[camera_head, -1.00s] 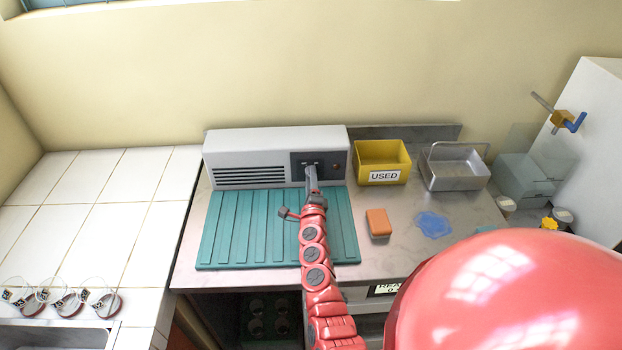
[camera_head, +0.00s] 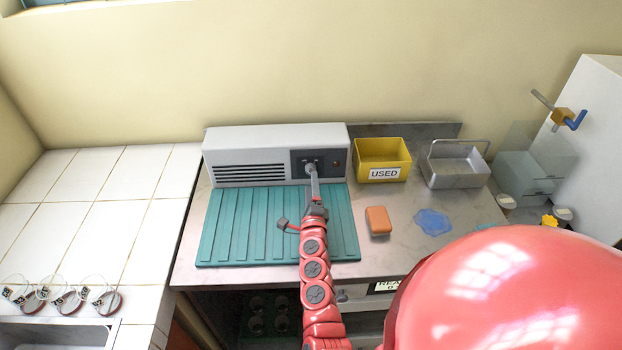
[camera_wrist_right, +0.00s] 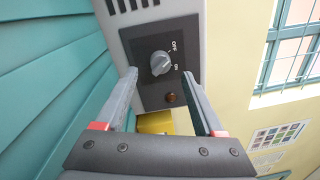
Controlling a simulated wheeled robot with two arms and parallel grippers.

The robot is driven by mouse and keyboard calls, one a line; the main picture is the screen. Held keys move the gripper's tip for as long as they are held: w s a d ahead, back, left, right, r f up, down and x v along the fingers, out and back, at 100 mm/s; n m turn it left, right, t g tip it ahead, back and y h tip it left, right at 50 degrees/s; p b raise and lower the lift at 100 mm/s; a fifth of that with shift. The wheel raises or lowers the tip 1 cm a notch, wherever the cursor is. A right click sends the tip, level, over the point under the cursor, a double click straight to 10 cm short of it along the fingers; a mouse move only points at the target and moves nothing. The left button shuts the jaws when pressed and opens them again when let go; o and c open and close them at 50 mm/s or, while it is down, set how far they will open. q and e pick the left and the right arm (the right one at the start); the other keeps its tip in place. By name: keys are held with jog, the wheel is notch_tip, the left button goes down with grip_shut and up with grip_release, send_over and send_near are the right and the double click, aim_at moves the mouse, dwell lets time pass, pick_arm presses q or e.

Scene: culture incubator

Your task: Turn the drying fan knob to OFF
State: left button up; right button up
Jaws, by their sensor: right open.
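The drying fan is a grey box (camera_head: 250,142) with a slotted vent and a dark control panel, at the back of the counter. Its grey round knob (camera_wrist_right: 161,63) shows in the right wrist view, with OFF and ON printed beside it. I cannot tell for sure which label its pointer faces. My right gripper (camera_wrist_right: 162,77) is open, its fingers spread to either side of the knob's line and apart from it, with nothing between them. In the head view this gripper (camera_head: 312,172) reaches toward the panel and hides the knob. My left gripper is not in view.
A dark red lamp (camera_wrist_right: 170,98) sits beside the knob. A teal ribbed mat (camera_head: 235,230) lies under my right arm. A yellow USED bin (camera_head: 383,161), metal basket (camera_head: 455,173), orange sponge (camera_head: 378,221) and blue puddle (camera_head: 433,223) are to the right. White tiles at left are mostly clear.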

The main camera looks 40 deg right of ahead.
jog(key=b+v, duration=0.2)
jog(key=v, duration=1)
jog(key=shift+a+f+b, duration=0.1)
jog(key=shift+f+b, duration=0.1)
jog(key=shift+b, duration=0.1)
jog(key=shift+s+a+r, duration=0.1)
jog(key=shift+s+a, duration=0.1)
jog(key=shift+s, duration=0.2)
jog(key=shift+a, duration=0.1)
